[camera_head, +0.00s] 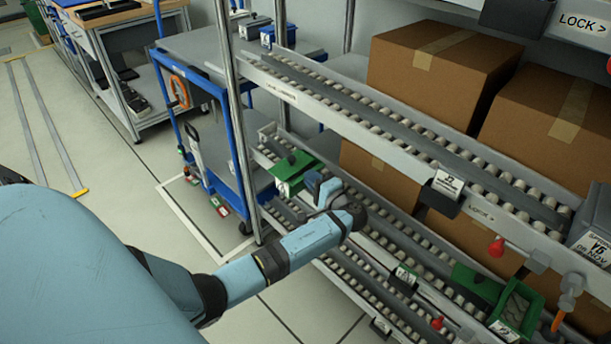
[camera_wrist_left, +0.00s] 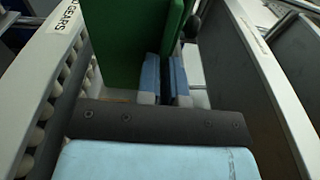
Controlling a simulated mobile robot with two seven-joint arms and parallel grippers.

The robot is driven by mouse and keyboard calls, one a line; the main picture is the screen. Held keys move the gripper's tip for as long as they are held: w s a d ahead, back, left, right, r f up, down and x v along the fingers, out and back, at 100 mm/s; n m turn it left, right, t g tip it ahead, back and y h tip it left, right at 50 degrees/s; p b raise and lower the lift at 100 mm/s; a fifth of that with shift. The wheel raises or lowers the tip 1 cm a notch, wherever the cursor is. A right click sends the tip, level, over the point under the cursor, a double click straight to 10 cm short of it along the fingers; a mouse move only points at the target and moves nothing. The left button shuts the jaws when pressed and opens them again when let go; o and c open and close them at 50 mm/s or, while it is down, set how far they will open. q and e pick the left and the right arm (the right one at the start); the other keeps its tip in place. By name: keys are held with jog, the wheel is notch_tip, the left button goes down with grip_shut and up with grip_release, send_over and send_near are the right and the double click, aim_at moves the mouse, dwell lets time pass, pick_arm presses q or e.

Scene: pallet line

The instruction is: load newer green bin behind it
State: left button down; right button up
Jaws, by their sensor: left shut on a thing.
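My left gripper (camera_head: 318,186) reaches in from the left to the flow rack's middle level. It is shut on a green bin (camera_head: 291,168), which has a white label on its near side. In the left wrist view the green bin (camera_wrist_left: 125,45) rises in front of the blue fingertips (camera_wrist_left: 165,78), its wall between them. The bin is over or at the left end of a roller lane; I cannot tell if it touches the rollers. Another green bin (camera_head: 515,309) with a white label sits at the right end of a lower lane. My right gripper is not in view.
A rail (camera_wrist_left: 50,50) labelled GEARS runs close on the left in the wrist view. A rack post (camera_head: 236,115) and a blue cart (camera_head: 205,140) are left of the gripper. Rollers between the green bins look mostly clear.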

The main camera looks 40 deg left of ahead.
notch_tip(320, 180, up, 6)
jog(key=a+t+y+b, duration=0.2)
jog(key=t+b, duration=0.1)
jog(key=b, duration=0.1)
pick_arm(q)
jog(key=w+f+b, duration=0.1)
jog(key=w+b, duration=0.1)
jog(key=w, duration=0.1)
jog(key=w+f+b, duration=0.1)
jog(key=w+b, duration=0.1)
jog(key=w, duration=0.2)
jog(key=w+f+b, duration=0.1)
jog(key=w+b, duration=0.1)
jog(key=w, duration=0.1)
jog(key=shift+w+d, duration=0.2)
jog(key=shift+d, duration=0.1)
jog(key=shift+f+b, duration=0.8)
jog(key=shift+f, duration=0.25)
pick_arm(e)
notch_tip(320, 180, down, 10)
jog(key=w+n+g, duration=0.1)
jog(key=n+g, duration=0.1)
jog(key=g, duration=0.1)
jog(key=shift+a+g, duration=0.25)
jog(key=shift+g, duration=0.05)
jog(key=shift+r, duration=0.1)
pick_arm(q)
jog(key=shift+f, duration=0.3)
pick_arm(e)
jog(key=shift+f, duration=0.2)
